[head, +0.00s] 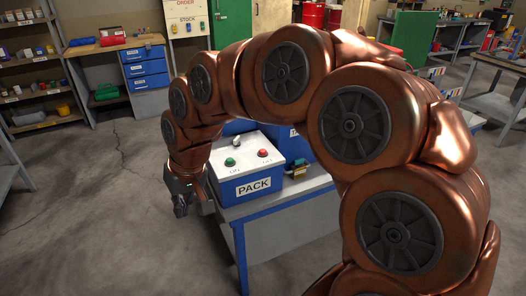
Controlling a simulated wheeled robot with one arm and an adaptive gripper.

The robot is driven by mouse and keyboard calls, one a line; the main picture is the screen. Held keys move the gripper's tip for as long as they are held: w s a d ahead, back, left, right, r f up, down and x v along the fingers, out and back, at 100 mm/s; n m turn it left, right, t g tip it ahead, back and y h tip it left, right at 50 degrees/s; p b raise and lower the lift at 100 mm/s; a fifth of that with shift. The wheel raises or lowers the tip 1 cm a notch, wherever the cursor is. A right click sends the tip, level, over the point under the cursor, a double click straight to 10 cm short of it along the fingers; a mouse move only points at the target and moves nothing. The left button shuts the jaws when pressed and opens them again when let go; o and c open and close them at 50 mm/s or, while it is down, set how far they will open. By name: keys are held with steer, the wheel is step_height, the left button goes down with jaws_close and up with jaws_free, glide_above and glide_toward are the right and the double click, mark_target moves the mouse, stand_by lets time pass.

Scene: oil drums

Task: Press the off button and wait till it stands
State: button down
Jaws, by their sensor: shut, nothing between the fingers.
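Small lettering sits below each; the red one's appears to read OFF. A small grey knob or lamp (236,142) stands behind them. My gripper (182,208) hangs pointing down to the left of the box, apart from both buttons. Its fingers are shut and empty. My arm hides part of the table's right side.
Blue bins (291,141) stand behind the box, and a small brass-coloured object (297,168) lies right of it. The floor at left is clear.

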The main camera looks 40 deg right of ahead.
steer(key=w+d+r+m+t, duration=0.2)
steer(key=w+d+m+t, duration=0.25)
steer(key=w+d, duration=1.25)
steer(key=d+f+m+t+h, duration=0.1)
steer(key=d+m+h, duration=0.1)
steer(key=d, duration=1)
steer(key=d+f+m+t+h+b, duration=0.1)
steer(key=d+m, duration=0.3)
steer(key=d, duration=0.8)
steer(key=shift+s+d+f+h, duration=0.2)
steer(key=shift+d+f+h, duration=0.1)
steer(key=shift+f+h, duration=0.3)
steer(key=shift+f, duration=0.1)
steer(key=b, duration=0.2)
glide_above(264, 151)
step_height(264, 151, down, 8)
steer(key=shift+w+d+r, duration=0.1)
steer(key=shift+r, duration=0.15)
steer(key=shift+f+b, duration=0.35)
steer(key=shift+f, duration=0.3)
